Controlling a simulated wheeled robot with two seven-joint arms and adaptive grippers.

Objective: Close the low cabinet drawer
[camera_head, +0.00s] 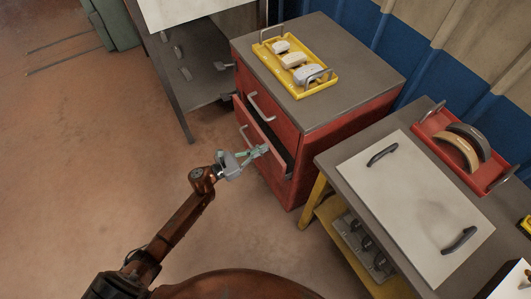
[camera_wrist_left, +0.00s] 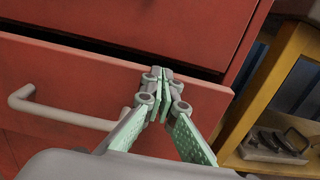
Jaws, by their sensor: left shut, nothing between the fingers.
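The red low cabinet (camera_head: 340,75) with a grey top stands at the upper middle of the head view. Its lower drawer (camera_head: 258,128) sticks out partly, with a dark gap above its front panel. The drawer's grey bar handle (camera_wrist_left: 65,112) shows at the left in the left wrist view. My left gripper (camera_head: 264,149) is shut and empty, with its fingertips at the drawer front, right of the handle. In the left wrist view the fingertips (camera_wrist_left: 160,78) overlap the panel's upper edge near its right end; I cannot tell whether they touch. My right gripper is out of view.
A yellow tray (camera_head: 322,85) with pale brake shoes sits on the cabinet. To the right, a yellow-framed table (camera_head: 325,163) bears a white board (camera_head: 415,205) and a red tray (camera_head: 430,125) with curved shoes.

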